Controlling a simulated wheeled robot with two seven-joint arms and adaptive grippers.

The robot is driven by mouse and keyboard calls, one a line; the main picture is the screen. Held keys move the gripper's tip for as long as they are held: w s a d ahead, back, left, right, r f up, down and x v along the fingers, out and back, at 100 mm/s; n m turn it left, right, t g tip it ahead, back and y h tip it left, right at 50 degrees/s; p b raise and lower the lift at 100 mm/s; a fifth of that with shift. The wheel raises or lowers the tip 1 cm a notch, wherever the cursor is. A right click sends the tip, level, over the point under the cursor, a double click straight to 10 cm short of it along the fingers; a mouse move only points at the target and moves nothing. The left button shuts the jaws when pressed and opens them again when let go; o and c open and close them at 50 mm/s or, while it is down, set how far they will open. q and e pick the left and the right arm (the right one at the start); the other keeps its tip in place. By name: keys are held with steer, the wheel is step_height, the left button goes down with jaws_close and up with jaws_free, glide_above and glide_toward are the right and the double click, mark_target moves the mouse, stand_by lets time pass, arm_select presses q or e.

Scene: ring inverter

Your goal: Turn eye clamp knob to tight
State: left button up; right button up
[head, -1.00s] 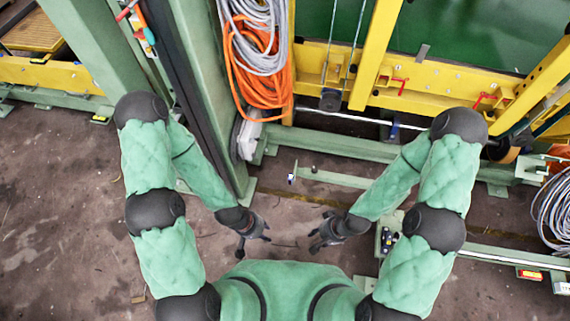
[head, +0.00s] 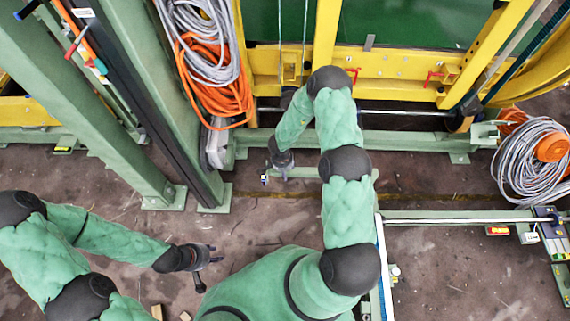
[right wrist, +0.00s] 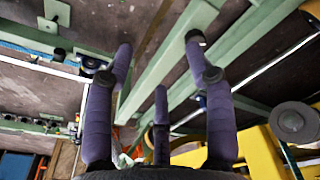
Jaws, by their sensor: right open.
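A small dark-and-white fitting (head: 265,178) sits at the left end of a low green beam (head: 305,172) in the head view. It may be the eye clamp with its knob, but it is too small to tell the knob's shape or setting. My right gripper (head: 283,170) is just right of this fitting, over the beam's end. In the right wrist view its purple fingers (right wrist: 160,65) are spread apart with nothing held between them. I cannot tell whether it touches the fitting. My left gripper (head: 212,268) is open and empty above the floor at lower left.
Green posts (head: 180,80) rise left of my right gripper. Orange cable (head: 215,85) and grey cable (head: 200,35) hang on a post. A yellow frame (head: 395,75) stands at the back. Another cable coil (head: 525,170) lies at right. Bare floor (head: 120,180) shows at left.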

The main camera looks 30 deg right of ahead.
steer(key=w+d+r+m+y+p, duration=0.2)
steer(key=w+d+m, duration=0.2)
steer(key=w, duration=0.2)
steer(key=shift+m, duration=0.3)
steer(key=f+b, duration=0.2)
steer(key=f, duration=0.3)
steer(key=f+b, duration=0.2)
steer(key=f, duration=0.4)
steer(key=shift+s+a, duration=0.15)
steer(key=shift+a, duration=0.05)
jaws_close()
